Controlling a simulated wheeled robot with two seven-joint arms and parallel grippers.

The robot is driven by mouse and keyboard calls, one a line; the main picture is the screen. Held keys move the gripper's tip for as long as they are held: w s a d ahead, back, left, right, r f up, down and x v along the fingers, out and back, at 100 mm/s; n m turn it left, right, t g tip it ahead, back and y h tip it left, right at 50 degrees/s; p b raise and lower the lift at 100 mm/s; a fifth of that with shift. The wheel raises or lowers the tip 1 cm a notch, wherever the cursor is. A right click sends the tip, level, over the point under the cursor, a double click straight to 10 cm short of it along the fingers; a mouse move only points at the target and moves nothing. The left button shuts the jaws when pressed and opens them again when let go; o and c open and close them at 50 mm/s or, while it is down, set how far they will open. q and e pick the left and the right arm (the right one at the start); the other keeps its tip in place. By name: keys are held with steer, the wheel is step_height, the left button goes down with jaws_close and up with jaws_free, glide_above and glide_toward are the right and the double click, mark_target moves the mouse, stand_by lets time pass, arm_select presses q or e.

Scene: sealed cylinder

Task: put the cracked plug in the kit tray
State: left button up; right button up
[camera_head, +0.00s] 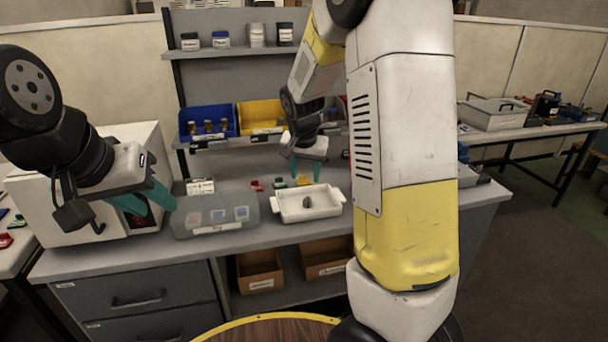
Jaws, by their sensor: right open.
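A white tray (283,212), which looks like the kit tray, stands on the grey bench. A small dark piece (306,202) lies inside it; I cannot tell whether it is the cracked plug. Small red (257,185), green (279,183) and yellow (303,181) pieces lie on the bench behind the tray; no crack is visible at this size. My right gripper (305,177) is open with its fingers pointing down, above the bench just behind the tray. My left gripper (158,210) hangs at the left, in front of a white box, fingers apart and empty.
A white box (95,225) is behind my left gripper. Blue (208,121) and yellow (259,117) bins line the back. My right arm hides the bench's right part.

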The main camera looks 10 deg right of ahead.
steer(key=s+r+n+y, duration=0.1)
steer(key=s+r, duration=0.3)
steer(key=s, duration=0.4)
steer(key=s+a+r+n+t+y, duration=0.1)
steer(key=s+r+n, duration=0.2)
steer(key=s, duration=0.6)
steer(key=s+a+r+n+t+y, duration=0.1)
steer(key=s+r, duration=0.5)
steer(key=s, duration=0.3)
steer(key=shift+s+a+r+n, duration=0.2)
steer(key=shift+r+n, duration=0.1)
steer(key=shift+n, duration=0.1)
